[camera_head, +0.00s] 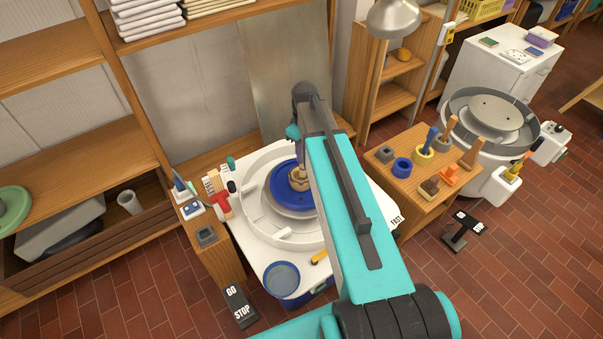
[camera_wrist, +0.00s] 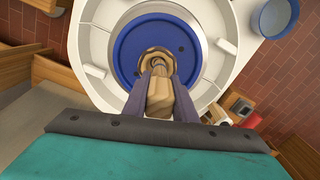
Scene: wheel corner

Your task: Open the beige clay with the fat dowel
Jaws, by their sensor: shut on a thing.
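The beige clay (camera_head: 299,179) sits on the blue round bat (camera_head: 281,188) on the near wheel, partly hidden by my arm. In the wrist view the clay (camera_wrist: 158,58) shows as a round lump with a ring-like top, at the middle of the bat (camera_wrist: 126,46). My gripper (camera_wrist: 160,84) is shut on a thick wooden dowel (camera_wrist: 160,98), one finger on each side. The dowel points at the clay's centre, and its far end overlaps the clay's top. I cannot tell how deep it reaches in.
A white splash pan (camera_head: 257,222) rings the wheel. A blue-grey bowl (camera_head: 282,279) stands at its front corner. Tools crowd the left shelf, with a red-handled one (camera_head: 222,204). A wooden side table (camera_head: 414,178) at right holds several tools. A GO/STOP pedal (camera_head: 239,304) lies on the floor.

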